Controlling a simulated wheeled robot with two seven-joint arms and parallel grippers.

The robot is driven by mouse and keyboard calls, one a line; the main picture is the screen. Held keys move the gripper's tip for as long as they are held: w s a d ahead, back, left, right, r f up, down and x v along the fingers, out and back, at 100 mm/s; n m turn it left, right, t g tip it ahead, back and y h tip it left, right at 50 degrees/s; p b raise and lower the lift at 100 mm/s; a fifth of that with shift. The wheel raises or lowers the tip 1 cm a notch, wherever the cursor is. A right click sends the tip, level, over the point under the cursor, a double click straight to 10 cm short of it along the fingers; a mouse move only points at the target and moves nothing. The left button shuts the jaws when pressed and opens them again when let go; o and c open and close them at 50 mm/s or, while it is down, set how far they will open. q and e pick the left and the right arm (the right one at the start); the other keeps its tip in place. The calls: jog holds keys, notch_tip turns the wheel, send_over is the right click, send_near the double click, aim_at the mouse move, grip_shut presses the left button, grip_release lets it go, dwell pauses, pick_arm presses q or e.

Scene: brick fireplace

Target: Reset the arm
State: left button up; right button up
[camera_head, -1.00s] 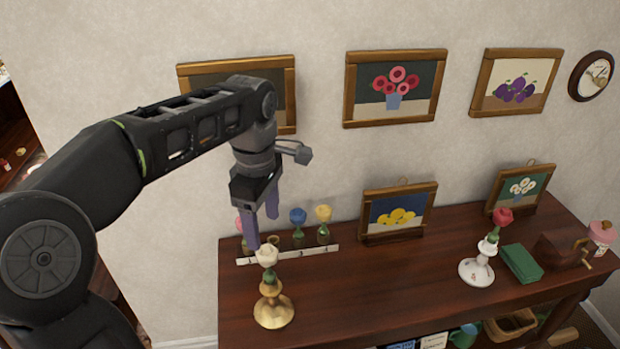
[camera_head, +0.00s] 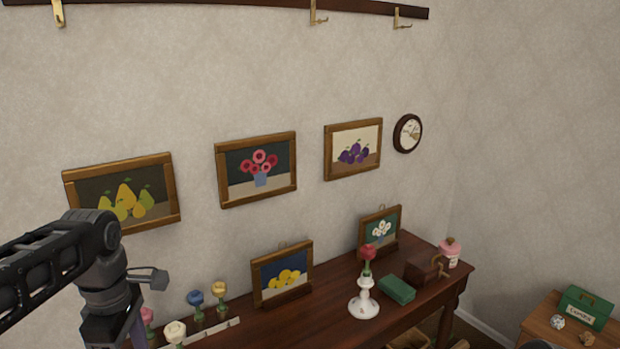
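My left arm comes in from the left, in front of the left end of the dark wooden table (camera_head: 335,322). My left gripper (camera_head: 135,338) is at the bottom edge, beside the pink and white flowers. Its fingertips are mostly cut off, so its opening does not show. I see nothing held in the visible part. My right gripper is out of view. The white flower (camera_head: 175,333) is beside the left gripper. A white candlestick (camera_head: 364,300) with a red rose (camera_head: 367,252) stands upright on the table.
Blue (camera_head: 196,298) and yellow flowers (camera_head: 219,289) stand behind a numbered strip. A lemon picture (camera_head: 283,275), a green book (camera_head: 397,289), a brown box and a pink jar (camera_head: 450,253) are on the table. A small cabinet with a green box (camera_head: 584,308) stands at right. Pictures and hooks line the wall.

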pick_arm(q)
jog(key=w+d+f+m+t+h, duration=0.1)
jog(key=w+d+f+m+t, duration=0.1)
jog(key=w+m, duration=0.25)
jog(key=w+d+f+m+t, duration=0.2)
jog(key=w+m, duration=0.1)
jog(key=w, duration=0.3)
jog(key=d+f+m+t+h, duration=0.1)
jog(key=d+f+m, duration=0.4)
jog(key=f, duration=0.5)
jog(key=d+f+m+h, duration=0.1)
jog(key=d+f+m, duration=0.1)
jog(key=d+f, duration=0.6)
jog(key=s+d+f+m+g, duration=0.1)
jog(key=s+d+f+g, duration=0.1)
jog(key=s+f, duration=0.9)
jog(key=s+d+f+m+g+h, duration=0.1)
jog(key=s+d+f, duration=0.4)
jog(key=s+f, duration=0.5)
jog(key=s+m+g, duration=0.1)
jog(key=s, duration=0.3)
jog(key=shift+d+f+g, duration=0.25)
jog(key=shift+f+g, duration=0.05)
jog(key=shift+f, duration=0.05)
